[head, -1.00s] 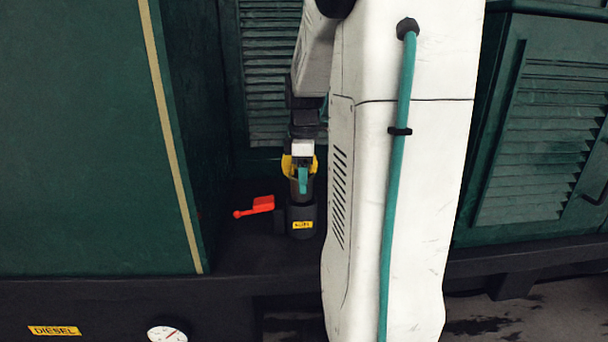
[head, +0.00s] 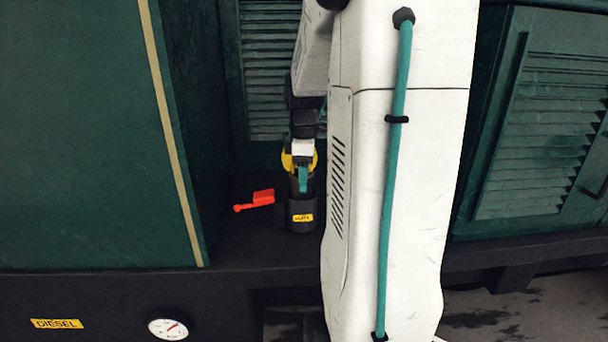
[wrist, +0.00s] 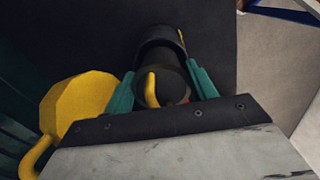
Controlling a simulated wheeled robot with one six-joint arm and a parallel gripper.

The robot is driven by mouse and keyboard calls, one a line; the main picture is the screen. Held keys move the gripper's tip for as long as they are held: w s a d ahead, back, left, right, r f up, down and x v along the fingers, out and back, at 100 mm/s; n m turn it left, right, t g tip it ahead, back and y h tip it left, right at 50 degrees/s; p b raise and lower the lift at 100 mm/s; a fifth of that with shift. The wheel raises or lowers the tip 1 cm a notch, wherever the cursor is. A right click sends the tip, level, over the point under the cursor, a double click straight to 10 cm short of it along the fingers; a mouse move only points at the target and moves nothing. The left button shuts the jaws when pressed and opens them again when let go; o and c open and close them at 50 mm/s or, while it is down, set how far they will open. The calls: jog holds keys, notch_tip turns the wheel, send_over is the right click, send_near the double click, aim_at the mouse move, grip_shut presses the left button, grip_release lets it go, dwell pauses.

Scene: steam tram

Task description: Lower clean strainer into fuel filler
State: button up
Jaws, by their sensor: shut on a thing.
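The fuel filler (head: 302,210) is a short upright black cylinder with a yellow label, on the dark ledge. In the wrist view the filler (wrist: 157,44) lies just beyond my fingertips. My gripper (head: 302,179) points down over it, its teal fingers shut on the strainer. The strainer (wrist: 172,82) is a dark cylinder with a yellow handle between the fingers. It appears upright, in line with the filler, its lower end at or just inside the mouth; how deep I cannot tell. A yellow round cap-like piece (wrist: 76,105) stands beside the filler, partly behind my gripper in the head view.
A red lever (head: 263,197) lies left of the filler. A green tank-like box (head: 90,140) stands at left, and louvred green panels (head: 268,70) stand behind. A DIESEL plate (head: 57,323) and a round gauge (head: 168,329) are on the front edge.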

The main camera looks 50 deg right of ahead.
jog(key=shift+f, duration=1)
dwell(0.3)
jog(key=shift+f, duration=0.25)
jog(key=o, duration=1.1)
jog(key=shift+o, duration=0.5)
jog(key=shift+o, duration=0.8)
jog(key=shift+r, duration=0.1)
